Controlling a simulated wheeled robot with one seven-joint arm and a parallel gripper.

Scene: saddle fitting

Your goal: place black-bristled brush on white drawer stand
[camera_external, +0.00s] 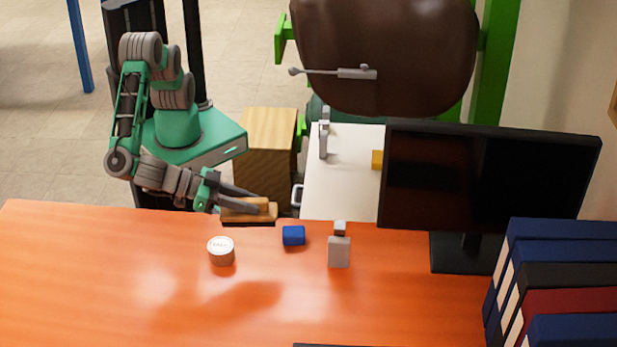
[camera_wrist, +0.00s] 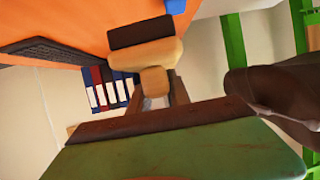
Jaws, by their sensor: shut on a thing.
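The black-bristled brush (camera_external: 236,213) has a tan wooden body and a dark bristle strip. My gripper (camera_external: 258,202) is shut on the brush and holds it above the far edge of the orange desk. In the wrist view, the brush (camera_wrist: 135,54) lies across the ends of the fingers, with its dark bristles (camera_wrist: 140,32) on the far side. The white drawer stand (camera_external: 335,188) is to the right of my gripper, beyond the desk. Its right part is hidden behind the monitor.
The orange desk (camera_external: 120,275) holds a round tin (camera_external: 221,251), a blue block (camera_external: 293,236), a grey object (camera_external: 339,251), a monitor (camera_external: 490,180) and binders (camera_external: 560,275). A grey clamp-like item (camera_external: 323,142) and a yellow block (camera_external: 377,160) are on the stand. A brown saddle (camera_external: 385,50) hangs behind.

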